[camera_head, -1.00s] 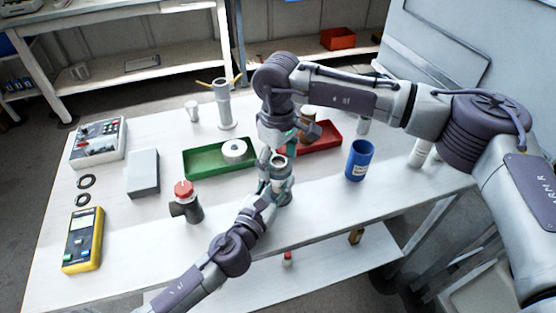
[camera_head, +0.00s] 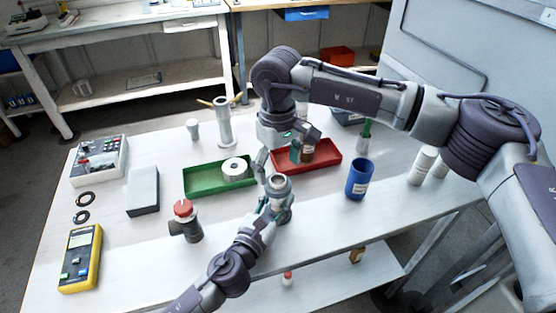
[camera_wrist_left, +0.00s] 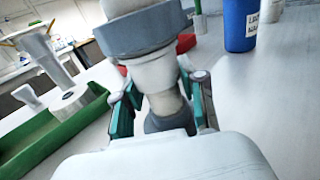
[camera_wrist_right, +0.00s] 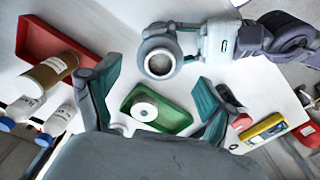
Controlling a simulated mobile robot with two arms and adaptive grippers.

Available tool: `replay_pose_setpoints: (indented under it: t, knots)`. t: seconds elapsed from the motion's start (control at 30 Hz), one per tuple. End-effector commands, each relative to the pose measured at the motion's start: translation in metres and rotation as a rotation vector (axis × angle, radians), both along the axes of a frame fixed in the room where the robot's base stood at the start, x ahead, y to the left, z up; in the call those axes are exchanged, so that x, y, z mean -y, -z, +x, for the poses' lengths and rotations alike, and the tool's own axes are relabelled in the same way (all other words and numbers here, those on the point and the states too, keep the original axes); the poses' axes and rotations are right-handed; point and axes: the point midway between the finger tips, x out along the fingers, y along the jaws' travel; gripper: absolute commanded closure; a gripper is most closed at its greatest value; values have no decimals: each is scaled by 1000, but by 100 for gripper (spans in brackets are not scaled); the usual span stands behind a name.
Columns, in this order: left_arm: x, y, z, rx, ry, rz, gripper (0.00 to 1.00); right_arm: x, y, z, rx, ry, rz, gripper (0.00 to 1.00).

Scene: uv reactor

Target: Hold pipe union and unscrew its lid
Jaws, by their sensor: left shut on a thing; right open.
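The pipe union (camera_head: 279,187) is a light grey upright fitting with a darker grey ring-like lid on top, open in the middle. It stands at the front middle of the table. My left gripper (camera_head: 273,207) is shut around its body below the lid. The left wrist view shows the fingers on both sides of the pale body (camera_wrist_left: 160,78) under the grey ring (camera_wrist_left: 145,30). My right gripper (camera_head: 286,156) is open and empty, above and behind the union. In the right wrist view, the union's ring (camera_wrist_right: 160,56) lies beyond the spread fingers, not between them.
Behind the union are a green tray (camera_head: 200,183) with a white roll and a red tray (camera_head: 325,160) with a brown bottle. A blue container (camera_head: 358,180) stands right. A red-topped dark fitting (camera_head: 186,222) and yellow meter (camera_head: 82,258) are left.

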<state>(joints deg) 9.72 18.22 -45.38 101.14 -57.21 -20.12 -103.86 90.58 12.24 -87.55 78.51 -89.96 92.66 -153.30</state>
Motion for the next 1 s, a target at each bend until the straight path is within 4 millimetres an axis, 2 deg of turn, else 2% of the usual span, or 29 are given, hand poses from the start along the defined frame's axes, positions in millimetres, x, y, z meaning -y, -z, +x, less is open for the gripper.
replay_pose_setpoints:
  t: [1.0]
  knots:
    - [0, 0, 0, 0, 0, 0, 100, -1, -19, 0, 0, 2418, -1, 17]
